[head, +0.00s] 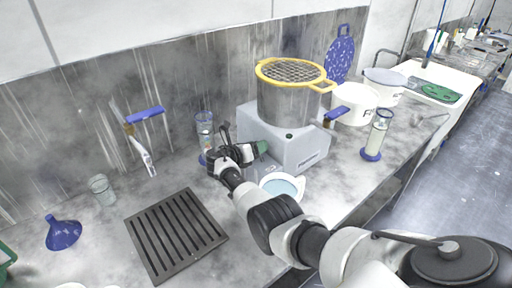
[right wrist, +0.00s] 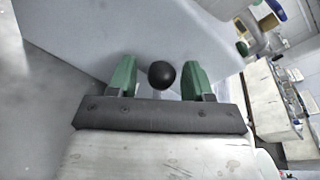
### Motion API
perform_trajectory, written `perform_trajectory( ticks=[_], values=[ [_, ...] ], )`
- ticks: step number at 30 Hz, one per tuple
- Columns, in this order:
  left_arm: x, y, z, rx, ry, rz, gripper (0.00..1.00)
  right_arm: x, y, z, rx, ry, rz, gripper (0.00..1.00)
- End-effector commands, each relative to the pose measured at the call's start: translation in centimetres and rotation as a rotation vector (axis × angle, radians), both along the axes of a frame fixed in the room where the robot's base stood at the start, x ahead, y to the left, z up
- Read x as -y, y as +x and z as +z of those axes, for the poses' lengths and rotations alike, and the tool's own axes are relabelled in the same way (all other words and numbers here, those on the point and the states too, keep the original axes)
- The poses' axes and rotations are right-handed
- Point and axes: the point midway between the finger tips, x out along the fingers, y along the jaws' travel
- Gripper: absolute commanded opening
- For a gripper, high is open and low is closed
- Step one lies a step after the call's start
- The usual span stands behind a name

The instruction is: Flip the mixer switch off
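The mixer (head: 309,151) is a pale grey box on the counter with a steel pot (head: 285,105) on top. Its pale side fills much of the right wrist view (right wrist: 105,38). A round black knob (right wrist: 161,75), likely the switch, shows there between the two green fingertips of my right gripper (right wrist: 160,82). The fingers are apart, with a gap on each side of the knob; how deep it sits between them is unclear. In the head view my right gripper (head: 262,149) is at the mixer's left side, and the knob is hidden. My left gripper is out of view.
A glass cylinder (head: 205,133) stands behind the gripper. Another cylinder (head: 377,139) and white tubs (head: 352,106) are right of the mixer. A black slatted rack (head: 175,235) lies at left.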

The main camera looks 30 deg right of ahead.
Motion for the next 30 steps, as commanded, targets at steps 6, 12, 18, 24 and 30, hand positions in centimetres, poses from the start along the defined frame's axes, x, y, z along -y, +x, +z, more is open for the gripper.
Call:
perform_trajectory(
  ticks=[6, 12, 18, 24, 30],
  values=[
    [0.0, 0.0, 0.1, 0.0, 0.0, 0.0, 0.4, -0.6, -0.1, 0.1, 0.0, 0.001, 0.001, 0.51],
    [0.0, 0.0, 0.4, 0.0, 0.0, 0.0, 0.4, -3.8, -0.7, 0.6, 0.001, 0.002, 0.004, 0.51],
    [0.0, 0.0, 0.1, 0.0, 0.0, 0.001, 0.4, -7.7, -1.4, 1.4, 0.002, 0.002, 0.002, 0.51],
    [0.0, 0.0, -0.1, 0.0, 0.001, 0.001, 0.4, -9.9, -1.9, 1.9, 0.0, 0.001, 0.001, 0.51],
    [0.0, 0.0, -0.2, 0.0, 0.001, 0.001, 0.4, -10.4, -2.0, 2.1, 0.0, 0.0, 0.0, 0.51]
  ],
)
